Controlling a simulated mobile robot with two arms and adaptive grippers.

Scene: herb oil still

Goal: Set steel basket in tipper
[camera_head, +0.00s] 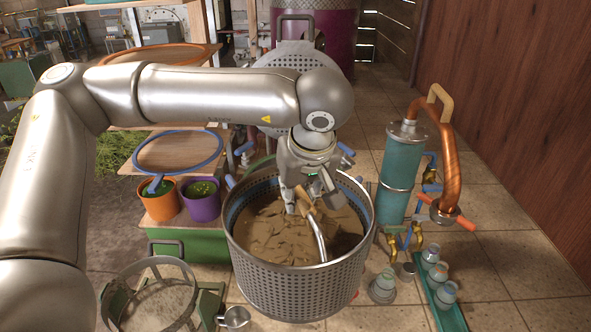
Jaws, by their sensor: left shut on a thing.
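The steel basket (298,283), with a perforated wall, is in the middle of the head view and looks upright. Brown, leafy matter (265,230) fills much of it. My left gripper (305,198) comes down over the basket's middle and is shut on the tan grip of its handle (320,236), whose curved metal rod runs toward the front rim. I cannot tell whether the basket hangs or rests on something. A round ring in a green frame with a dark handle, which looks like the tipper (112,300), is at the lower left. My right gripper is not in view.
An orange pot (158,205) and a purple pot (202,208) stand on a green stand left of the basket. A teal cylinder (397,180) with a copper pipe (449,165) stands right. A tray of small jars (450,312) is lower right. Tiled floor beyond is clear.

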